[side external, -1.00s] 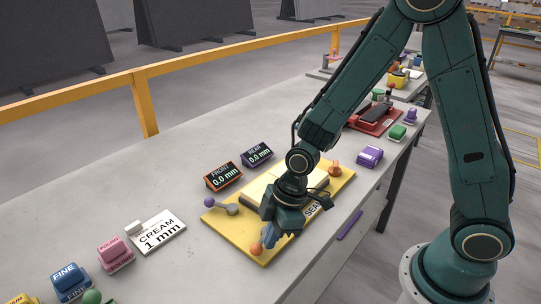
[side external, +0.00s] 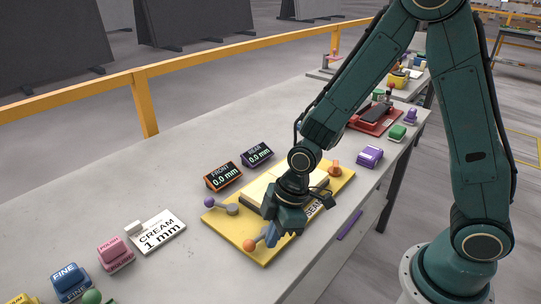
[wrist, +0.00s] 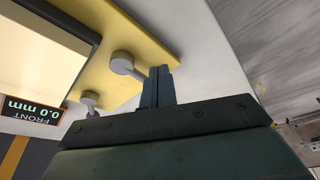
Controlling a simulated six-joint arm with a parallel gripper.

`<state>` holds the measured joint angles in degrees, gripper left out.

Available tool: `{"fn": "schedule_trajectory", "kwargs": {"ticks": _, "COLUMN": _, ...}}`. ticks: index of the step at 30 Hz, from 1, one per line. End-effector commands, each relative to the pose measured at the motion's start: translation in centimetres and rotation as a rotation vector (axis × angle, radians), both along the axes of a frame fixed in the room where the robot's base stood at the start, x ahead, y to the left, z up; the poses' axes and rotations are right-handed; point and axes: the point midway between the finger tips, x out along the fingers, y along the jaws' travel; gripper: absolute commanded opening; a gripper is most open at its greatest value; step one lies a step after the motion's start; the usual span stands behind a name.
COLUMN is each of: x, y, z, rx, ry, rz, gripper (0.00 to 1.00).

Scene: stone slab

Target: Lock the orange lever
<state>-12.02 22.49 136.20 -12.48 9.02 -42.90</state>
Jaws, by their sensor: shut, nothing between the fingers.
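The orange lever shows its round orange knob (side external: 249,245) at the near-left corner of the yellow board (side external: 215,223). My gripper (side external: 269,239) is shut and empty, low over the board just right of the knob. Whether the fingers touch the lever cannot be told. In the wrist view, a grey round pivot (wrist: 122,62) has a short arm running to behind my fingers (wrist: 158,84), which hide its end; no orange knob shows there. A second lever with a purple knob (side external: 209,202) sits at the board's left corner.
Another orange knob (side external: 334,167) is at the board's far right. A FRONT display (side external: 222,177) and a REAR display (side external: 257,155), both reading 0.0 mm, stand behind the board. A purple block (side external: 369,157) stands right.

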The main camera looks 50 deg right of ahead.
Motion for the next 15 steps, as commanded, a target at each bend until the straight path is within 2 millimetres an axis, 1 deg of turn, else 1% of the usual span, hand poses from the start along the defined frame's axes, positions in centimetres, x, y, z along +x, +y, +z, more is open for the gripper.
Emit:
{"fn": "schedule_trajectory", "kwargs": {"ticks": 5, "x": -1.7, "y": -1.5, "z": 0.6, "rx": 0.001, "ry": -0.001, "rz": -0.002, "gripper": 0.00}}
{"fn": "schedule_trajectory", "kwargs": {"ticks": 15, "x": -2.3, "y": -2.1, "z": 4.1, "rx": 0.000, "ry": -0.003, "rz": -0.001, "gripper": 0.00}}
